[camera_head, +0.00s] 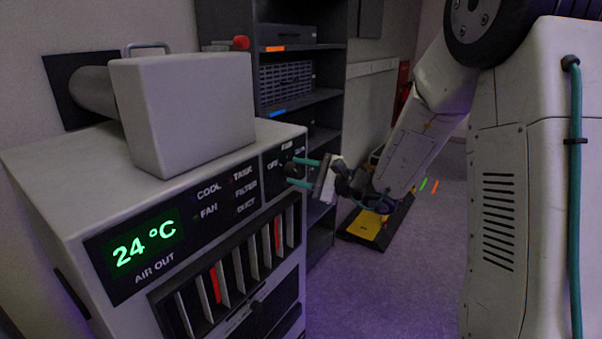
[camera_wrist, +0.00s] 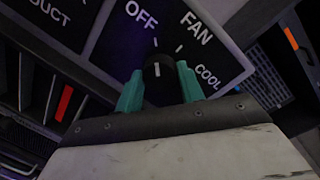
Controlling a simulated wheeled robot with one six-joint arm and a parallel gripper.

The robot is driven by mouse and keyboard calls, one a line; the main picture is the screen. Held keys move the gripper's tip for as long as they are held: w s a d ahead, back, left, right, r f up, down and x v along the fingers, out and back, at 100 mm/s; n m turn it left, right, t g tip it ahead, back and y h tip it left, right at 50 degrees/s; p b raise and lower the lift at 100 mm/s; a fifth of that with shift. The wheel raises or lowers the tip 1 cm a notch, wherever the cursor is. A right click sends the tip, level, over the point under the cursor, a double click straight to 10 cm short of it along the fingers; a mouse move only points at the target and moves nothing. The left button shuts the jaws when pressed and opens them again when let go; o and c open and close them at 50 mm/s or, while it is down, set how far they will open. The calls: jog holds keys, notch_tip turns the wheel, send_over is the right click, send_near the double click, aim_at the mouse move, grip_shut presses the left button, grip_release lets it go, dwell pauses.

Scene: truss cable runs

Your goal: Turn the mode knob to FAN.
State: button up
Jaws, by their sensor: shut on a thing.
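The mode knob (camera_wrist: 158,66) is small, round and black with a white pointer line. In the wrist view the line runs nearly straight up, in line with the tick under OFF. The FAN label (camera_wrist: 195,28) is up and to the right of the knob, and COOL is farther right. My gripper (camera_wrist: 159,88) has its teal fingers on either side of the knob, shut on it. In the head view my gripper (camera_head: 293,172) reaches the dark knob panel (camera_head: 272,160) from the right; the knob itself is hard to make out there.
The pale air unit (camera_head: 60,190) has a display (camera_head: 146,247) reading 24 °C and indicator labels COOL, FAN, TANK, FILTER and DUCT. A slatted vent (camera_head: 240,270) lies below. A dark shelf rack (camera_head: 300,60) stands behind. Floor at right is open beside a black-and-yellow item (camera_head: 366,228).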

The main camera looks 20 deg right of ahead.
jog(key=m, duration=0.4)
jog(key=shift+f+m, duration=0.1)
jog(key=shift+m, duration=0.3)
jog(key=shift+m+t, duration=0.5)
jog(key=shift+m, duration=1.8)
jog(key=o, duration=1)
jog(key=shift+s, duration=0.1)
jog(key=v, duration=0.7)
jog(key=shift+s+d, duration=0.2)
jog(key=shift+s, duration=0.05)
jog(key=shift+f, duration=0.1)
